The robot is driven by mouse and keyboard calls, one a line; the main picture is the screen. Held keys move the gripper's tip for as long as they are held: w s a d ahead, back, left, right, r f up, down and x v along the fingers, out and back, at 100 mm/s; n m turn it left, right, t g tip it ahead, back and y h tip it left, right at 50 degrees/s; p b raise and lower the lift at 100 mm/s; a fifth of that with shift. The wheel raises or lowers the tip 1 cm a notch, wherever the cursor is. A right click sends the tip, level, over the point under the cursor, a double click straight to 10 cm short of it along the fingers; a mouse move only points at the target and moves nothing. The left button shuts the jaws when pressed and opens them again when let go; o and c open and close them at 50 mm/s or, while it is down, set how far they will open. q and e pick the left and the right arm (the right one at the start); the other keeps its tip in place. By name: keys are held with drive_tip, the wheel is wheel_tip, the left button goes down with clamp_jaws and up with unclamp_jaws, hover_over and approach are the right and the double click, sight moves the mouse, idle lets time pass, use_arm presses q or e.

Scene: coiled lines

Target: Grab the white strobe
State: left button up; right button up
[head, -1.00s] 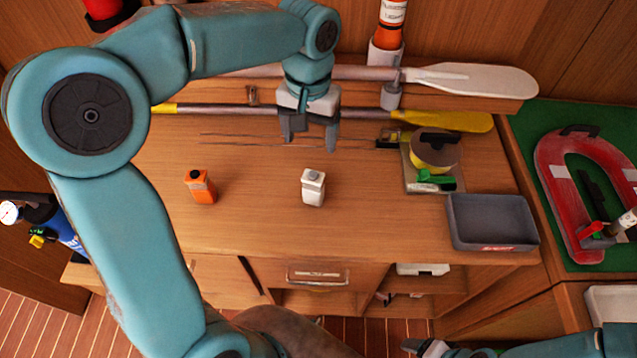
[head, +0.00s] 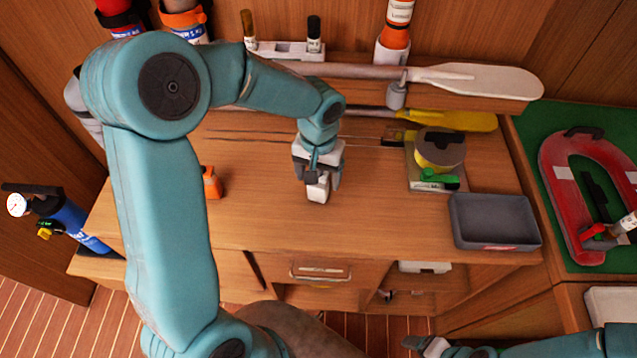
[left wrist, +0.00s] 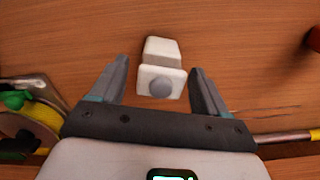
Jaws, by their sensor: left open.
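The white strobe (head: 318,188) is a small white block standing on the wooden worktop, partly hidden by my left gripper in the head view. In the left wrist view the strobe (left wrist: 160,74) shows its grey round top, lying between the fingertips. My left gripper (head: 318,181) is open, pointing down at the strobe, with one finger on each side; in the left wrist view (left wrist: 161,84) a gap shows on both sides of it. My right gripper (head: 428,346) is at the bottom edge of the head view, and its jaws are unclear.
An orange unit (head: 211,183) stands left of the strobe, partly behind my arm. A grey tray (head: 497,221) and a yellow reel (head: 438,150) are to the right. Paddles (head: 478,82) lie along the back. The worktop in front of the strobe is clear.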

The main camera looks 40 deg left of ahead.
use_arm(q)
drive_tip(key=shift+s, duration=0.1)
drive_tip(key=c, duration=1)
drive_tip(key=shift+c, duration=0.2)
drive_tip(key=shift+r, duration=0.15)
